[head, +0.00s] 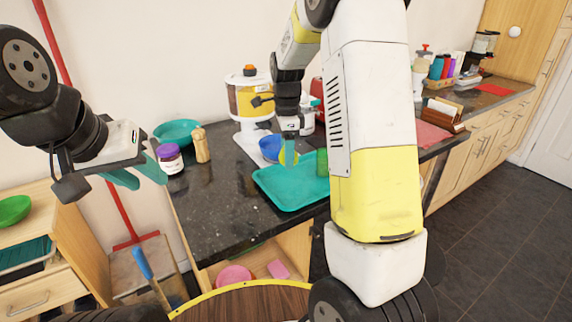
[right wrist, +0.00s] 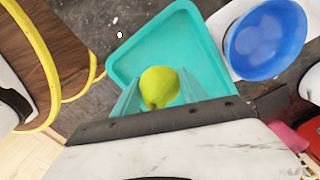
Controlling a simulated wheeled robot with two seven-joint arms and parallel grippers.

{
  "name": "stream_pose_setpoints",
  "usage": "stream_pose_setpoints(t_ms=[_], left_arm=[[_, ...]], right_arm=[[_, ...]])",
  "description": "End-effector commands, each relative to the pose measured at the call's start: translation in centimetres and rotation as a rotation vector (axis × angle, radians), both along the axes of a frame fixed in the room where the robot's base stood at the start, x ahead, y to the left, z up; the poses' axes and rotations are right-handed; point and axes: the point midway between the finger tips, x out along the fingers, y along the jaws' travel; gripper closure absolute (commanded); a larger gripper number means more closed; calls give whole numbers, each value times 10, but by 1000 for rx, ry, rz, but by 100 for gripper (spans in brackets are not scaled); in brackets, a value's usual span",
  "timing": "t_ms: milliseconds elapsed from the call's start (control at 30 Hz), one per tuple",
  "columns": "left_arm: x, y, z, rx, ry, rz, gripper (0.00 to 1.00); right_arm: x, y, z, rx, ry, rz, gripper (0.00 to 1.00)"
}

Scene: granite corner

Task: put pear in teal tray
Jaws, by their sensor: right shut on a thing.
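The pear (right wrist: 159,87) is yellow-green and sits between the two teal fingertips of my right gripper (right wrist: 155,95), which is shut on it. In the head view the right gripper (head: 289,150) hangs over the back left part of the teal tray, and the pear (head: 286,158) shows partly behind its fingers. The teal tray (head: 288,198) lies flat on the dark granite counter; it also shows in the right wrist view (right wrist: 127,58), behind the pear. Whether the pear touches the tray, I cannot tell. My left gripper (head: 143,176) is empty, left of the counter, its teal fingers apart.
A blue bowl (head: 269,146) stands behind the tray by a yellow-and-white machine (head: 247,98). A green cup (head: 322,162) stands at the tray's right, partly hidden by my arm. A purple-lidded jar (head: 170,159), a wooden pepper mill (head: 201,145) and a teal bowl (head: 178,132) stand at left.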

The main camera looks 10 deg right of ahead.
Motion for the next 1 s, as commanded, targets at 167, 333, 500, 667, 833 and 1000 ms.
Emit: stream_pose_setpoints(t_ms=[167,333,500,667,833,1000], left_arm=[[0,0,0,0,0,0,64],[0,0,0,0,0,0,64],[0,0,0,0,0,0,64],[0,0,0,0,0,0,64],[0,0,0,0,0,0,64],[0,0,0,0,0,0,64]], right_arm=[[-1,0,-34,-1,3,0,93],[0,0,-48,0,1,3,93],[-1,-1,-69,-1,4,2,93],[-1,0,-84,-1,1,3,93],[0,0,-83,-1,0,4,93],[0,0,-86,-1,0,4,44]])
